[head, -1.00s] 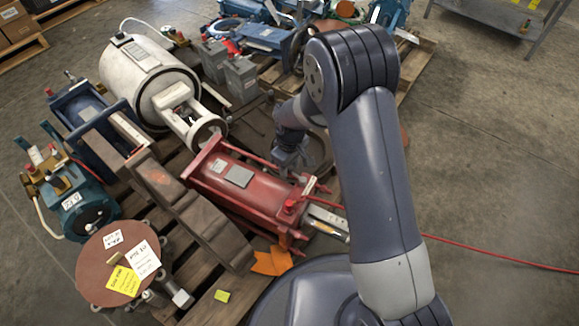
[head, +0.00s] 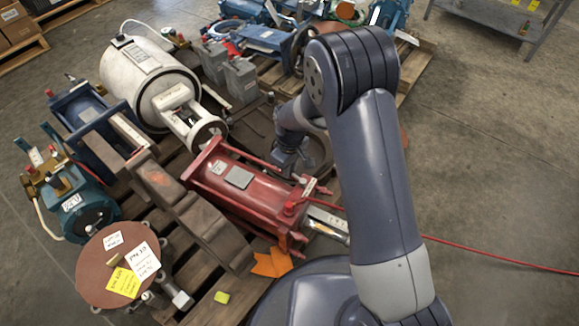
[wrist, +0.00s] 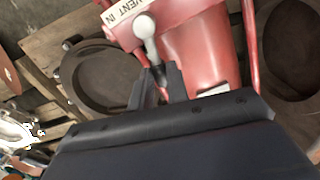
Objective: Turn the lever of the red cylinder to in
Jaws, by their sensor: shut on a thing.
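The red cylinder (head: 238,188) lies on a wooden pallet in the middle of the head view. The lever (wrist: 149,38) has a pale round knob and a thin stem. My gripper (wrist: 158,88) is shut on the lever's stem, below the knob. In the head view my gripper (head: 285,160) is at the far side of the red cylinder, and the lever cannot be made out there.
A white cylinder (head: 150,82) lies behind the red one. A brown metal casting (head: 205,215) stands at its left. A round brown flange (head: 100,280) with tags is at lower left. A red hose (head: 500,256) runs across the open floor at right.

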